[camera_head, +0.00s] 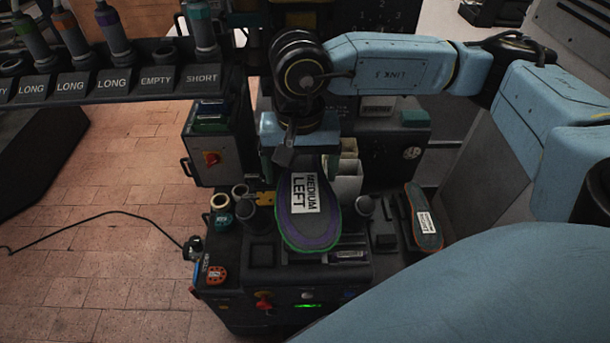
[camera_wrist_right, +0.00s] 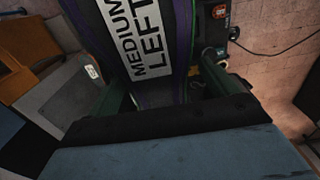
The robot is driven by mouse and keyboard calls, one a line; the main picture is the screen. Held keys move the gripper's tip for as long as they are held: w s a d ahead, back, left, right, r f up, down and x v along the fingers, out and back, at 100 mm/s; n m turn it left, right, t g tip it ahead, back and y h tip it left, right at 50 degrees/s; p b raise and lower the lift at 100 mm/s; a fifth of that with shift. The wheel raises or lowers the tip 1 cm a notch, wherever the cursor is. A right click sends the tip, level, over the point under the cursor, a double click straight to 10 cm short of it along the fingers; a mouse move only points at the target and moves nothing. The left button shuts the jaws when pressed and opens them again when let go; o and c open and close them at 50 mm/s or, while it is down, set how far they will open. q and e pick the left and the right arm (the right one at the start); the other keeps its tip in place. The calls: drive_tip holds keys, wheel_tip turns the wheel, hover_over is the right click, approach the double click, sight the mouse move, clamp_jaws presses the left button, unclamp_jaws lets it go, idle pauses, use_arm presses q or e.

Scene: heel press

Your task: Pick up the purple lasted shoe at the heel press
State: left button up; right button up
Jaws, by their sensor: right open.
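The purple lasted shoe (camera_head: 309,228) sits sole up on the heel press (camera_head: 262,282). It has a green edge and a white label reading MEDIUM LEFT. My right gripper (camera_head: 300,165) is at the far end of the shoe and hides that end in the head view. In the right wrist view the shoe (camera_wrist_right: 150,45) runs between the two open fingers of the gripper (camera_wrist_right: 168,95). I cannot tell whether either finger touches it. My left gripper is not in view.
A second, dark shoe (camera_head: 424,222) with an orange edge and a white label lies to the right. A rack (camera_head: 110,85) with labelled slots holds several tools at the upper left. Tape rolls (camera_head: 220,201) stand left of the shoe. The brick floor (camera_head: 105,190) at left is clear except for a cable.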

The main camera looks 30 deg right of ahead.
drive_tip(key=f, duration=0.4)
drive_tip(key=shift+d+p, duration=0.25)
drive_tip(key=shift+p, duration=0.15)
drive_tip(key=shift+r, duration=0.1)
drive_tip(key=c, duration=1.6)
